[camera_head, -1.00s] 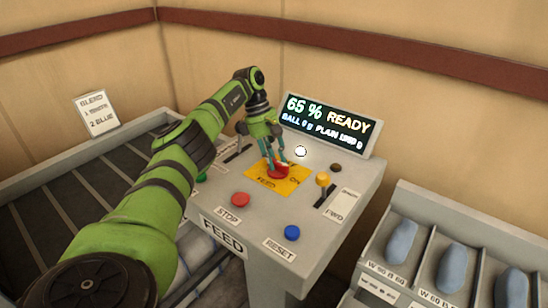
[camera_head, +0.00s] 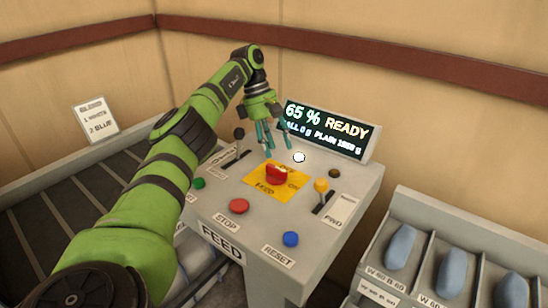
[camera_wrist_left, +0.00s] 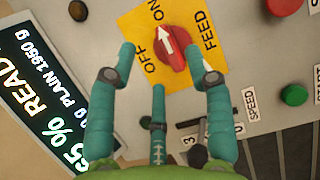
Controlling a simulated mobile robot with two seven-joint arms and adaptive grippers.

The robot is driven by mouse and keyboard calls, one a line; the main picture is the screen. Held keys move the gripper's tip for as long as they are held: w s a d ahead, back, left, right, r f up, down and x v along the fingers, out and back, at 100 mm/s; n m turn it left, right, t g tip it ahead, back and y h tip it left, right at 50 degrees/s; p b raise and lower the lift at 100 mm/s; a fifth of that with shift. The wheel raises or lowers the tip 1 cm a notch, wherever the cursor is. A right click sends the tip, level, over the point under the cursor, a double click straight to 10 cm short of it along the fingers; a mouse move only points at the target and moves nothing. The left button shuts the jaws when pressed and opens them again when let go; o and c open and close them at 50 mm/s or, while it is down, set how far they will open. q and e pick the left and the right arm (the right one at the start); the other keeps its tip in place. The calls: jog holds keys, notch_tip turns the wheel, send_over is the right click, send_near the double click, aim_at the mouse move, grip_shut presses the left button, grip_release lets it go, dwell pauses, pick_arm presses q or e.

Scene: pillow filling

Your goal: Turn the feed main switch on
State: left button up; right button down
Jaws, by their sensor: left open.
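The feed main switch is a red rotary knob (camera_head: 277,175) on a yellow plate (camera_head: 258,188) on the grey feed console. In the left wrist view the knob (camera_wrist_left: 172,52) carries a white arrow that points toward the ON label; OFF is to its left and FEED to its right. My left gripper (camera_head: 272,148) is open and empty, above and behind the knob, apart from it. In the left wrist view its teal fingers (camera_wrist_left: 165,75) reach toward the knob's near side without holding it. My right gripper is not in view.
The display (camera_head: 326,130) reads 65 % READY. Around the knob are a red STOP button (camera_head: 239,206), a blue RESET button (camera_head: 291,239), a green button (camera_head: 198,183), a yellow-topped lever (camera_head: 321,186) and a black-topped lever (camera_head: 239,134). Blue pouches (camera_head: 400,246) lie in bins at right.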

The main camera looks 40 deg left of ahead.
aim_at(274, 165)
pick_arm(q)
jog(key=shift+r, duration=1.55)
